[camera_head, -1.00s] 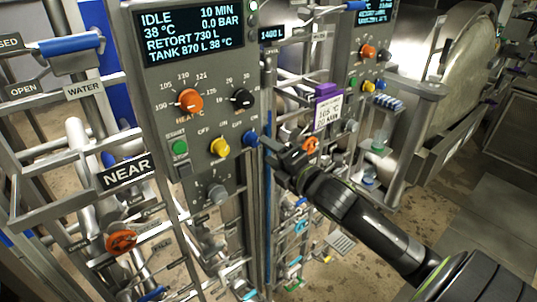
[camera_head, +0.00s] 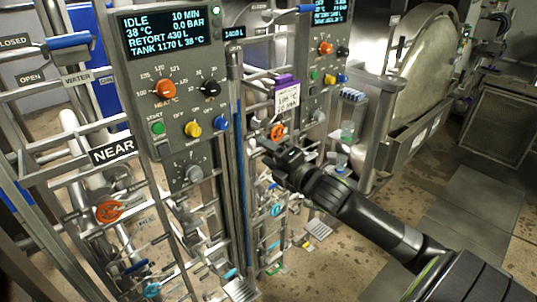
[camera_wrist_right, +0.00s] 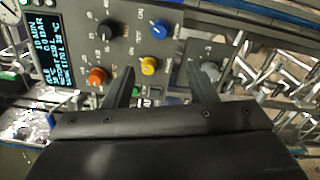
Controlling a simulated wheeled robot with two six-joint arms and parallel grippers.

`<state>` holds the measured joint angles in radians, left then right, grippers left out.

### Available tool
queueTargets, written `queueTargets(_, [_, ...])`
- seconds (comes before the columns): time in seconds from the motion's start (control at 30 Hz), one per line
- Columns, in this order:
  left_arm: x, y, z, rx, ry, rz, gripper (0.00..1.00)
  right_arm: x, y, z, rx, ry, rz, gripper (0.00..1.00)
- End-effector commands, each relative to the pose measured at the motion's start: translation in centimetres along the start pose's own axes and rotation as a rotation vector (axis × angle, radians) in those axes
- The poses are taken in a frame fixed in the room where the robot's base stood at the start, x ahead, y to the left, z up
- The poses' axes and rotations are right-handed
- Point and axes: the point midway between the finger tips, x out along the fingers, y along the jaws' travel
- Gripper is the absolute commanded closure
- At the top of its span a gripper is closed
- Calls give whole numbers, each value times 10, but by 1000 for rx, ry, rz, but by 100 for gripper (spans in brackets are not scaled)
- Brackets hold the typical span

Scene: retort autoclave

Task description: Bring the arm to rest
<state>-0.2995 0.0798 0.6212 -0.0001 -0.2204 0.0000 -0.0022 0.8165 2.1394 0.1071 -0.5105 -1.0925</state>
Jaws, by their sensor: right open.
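My right arm comes in from the lower right in the head view. Its gripper (camera_head: 266,150) is in front of the gap between the near and far control panels, at about the height of the knobs. In the right wrist view the two fingers (camera_wrist_right: 160,85) stand apart with nothing between them. The near control panel (camera_head: 178,85) faces them, with orange, black, yellow, blue and grey knobs and a green start button. Its display (camera_head: 165,33) reads idle, retort 430 L and tank 1170 L. My left gripper is out of view.
Pipe racks with an orange valve wheel (camera_head: 109,212) and a NEAR sign (camera_head: 112,151) stand at left. A purple-topped tag (camera_head: 287,95) hangs by the gripper. The steel retort door (camera_head: 428,70) is behind. Open floor (camera_head: 400,190) lies right.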

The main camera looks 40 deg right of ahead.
Motion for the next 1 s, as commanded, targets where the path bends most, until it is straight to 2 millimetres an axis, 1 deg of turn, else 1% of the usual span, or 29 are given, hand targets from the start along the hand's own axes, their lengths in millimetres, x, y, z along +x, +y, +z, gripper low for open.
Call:
queueTargets(0.2, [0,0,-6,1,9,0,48,0,0,0,0,0,0,48])
queueTargets(0.4, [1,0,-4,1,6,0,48,0,-1,0,2,-1,-1,48])
queueTargets(0.47, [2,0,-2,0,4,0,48,1,-9,1,16,-7,-12,48])
queueTargets(0.53, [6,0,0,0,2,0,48,4,-31,5,56,-25,-41,48])
queueTargets(0.57, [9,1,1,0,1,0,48,5,-44,7,82,-36,-59,48])
queueTargets(0.67, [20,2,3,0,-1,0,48,7,-107,16,200,-90,-141,48])
queueTargets(0.7, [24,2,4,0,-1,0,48,6,-138,19,257,-117,-182,48])
queueTargets(0.77, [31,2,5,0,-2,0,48,2,-185,21,345,-159,-240,48])
queueTargets(0.8, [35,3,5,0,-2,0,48,-3,-216,21,401,-189,-280,48])
queueTargets(0.87, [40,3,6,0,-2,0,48,-12,-261,20,484,-233,-336,48])
queueTargets(0.9, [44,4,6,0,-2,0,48,-20,-291,17,537,-263,-373,48])
queueTargets(0.97, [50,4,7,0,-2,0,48,-34,-335,12,613,-309,-429,48])
queueTargets(1.0, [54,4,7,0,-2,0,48,-44,-364,6,664,-340,-464,48])
